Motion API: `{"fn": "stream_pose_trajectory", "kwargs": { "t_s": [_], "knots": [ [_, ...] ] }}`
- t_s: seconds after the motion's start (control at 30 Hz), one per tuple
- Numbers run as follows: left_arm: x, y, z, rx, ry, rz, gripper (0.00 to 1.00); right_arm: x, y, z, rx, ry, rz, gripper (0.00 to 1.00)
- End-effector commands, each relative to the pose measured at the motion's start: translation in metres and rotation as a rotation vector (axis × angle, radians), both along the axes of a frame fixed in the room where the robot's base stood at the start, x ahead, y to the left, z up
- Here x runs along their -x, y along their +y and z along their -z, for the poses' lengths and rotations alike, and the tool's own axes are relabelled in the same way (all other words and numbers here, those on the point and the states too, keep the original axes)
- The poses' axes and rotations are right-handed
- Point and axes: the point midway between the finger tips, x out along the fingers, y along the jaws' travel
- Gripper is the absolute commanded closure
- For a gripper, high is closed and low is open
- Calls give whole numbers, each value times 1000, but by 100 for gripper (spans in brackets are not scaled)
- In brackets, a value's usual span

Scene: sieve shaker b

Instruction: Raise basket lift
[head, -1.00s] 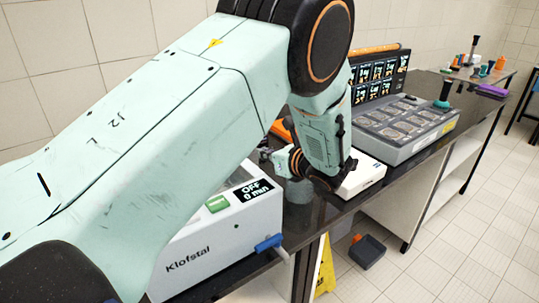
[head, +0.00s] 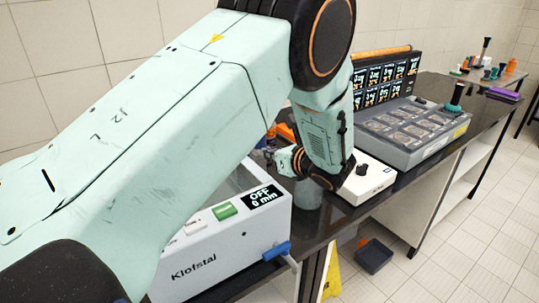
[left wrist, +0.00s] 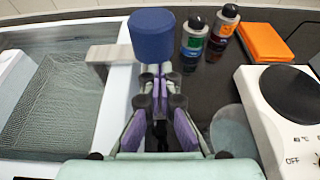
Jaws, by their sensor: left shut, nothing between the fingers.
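The white Klofstal bath (head: 230,245) stands at the bench's front edge, its display reading OFF, 0 min. In the left wrist view its tank is at left, with a mesh basket (left wrist: 48,112) inside. A blue cylindrical knob (left wrist: 153,35), apparently the basket lift's handle, stands beside a pale bar (left wrist: 106,55) at the tank's right rim. My left gripper (left wrist: 156,74) is shut and empty, its fingertips just short of the knob in the picture; I cannot tell whether they touch. In the head view my left gripper (head: 275,160) is partly hidden and my arm covers much of the bath.
Right of the bath is a white hotplate (head: 372,184). Two small bottles (left wrist: 194,36) and an orange case (left wrist: 264,42) stand beyond the gripper. A grey multi-well unit (head: 415,135) is farther right.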

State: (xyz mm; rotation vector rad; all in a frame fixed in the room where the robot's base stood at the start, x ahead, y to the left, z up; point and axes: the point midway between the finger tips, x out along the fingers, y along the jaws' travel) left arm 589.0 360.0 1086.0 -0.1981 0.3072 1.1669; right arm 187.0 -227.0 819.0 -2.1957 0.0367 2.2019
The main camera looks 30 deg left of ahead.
Motion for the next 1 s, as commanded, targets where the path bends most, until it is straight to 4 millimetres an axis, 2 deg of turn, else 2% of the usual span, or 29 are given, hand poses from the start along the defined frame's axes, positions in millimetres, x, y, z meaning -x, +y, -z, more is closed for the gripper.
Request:
{"fn": "stream_pose_trajectory", "kwargs": {
  "t_s": [0.03, 0.1, 0.33, 0.5, 1.0],
  "knots": [
    [-2, 0, -21, -6, -10, 0, 100, 0, 0, -11, 0, 0, 0, 60],
    [-3, 1, -37, -7, -12, 0, 100, 0, 0, -19, 0, 0, 0, 60],
    [-3, 2, -73, -7, -11, 0, 100, 0, 0, -36, 0, 0, 0, 60],
    [-3, 2, -81, -8, -10, 0, 100, 0, 0, -39, 0, 0, 0, 60],
    [-4, -1, -84, -10, -14, 1, 100, 0, 0, -41, 0, 0, 0, 60]
  ]
}}
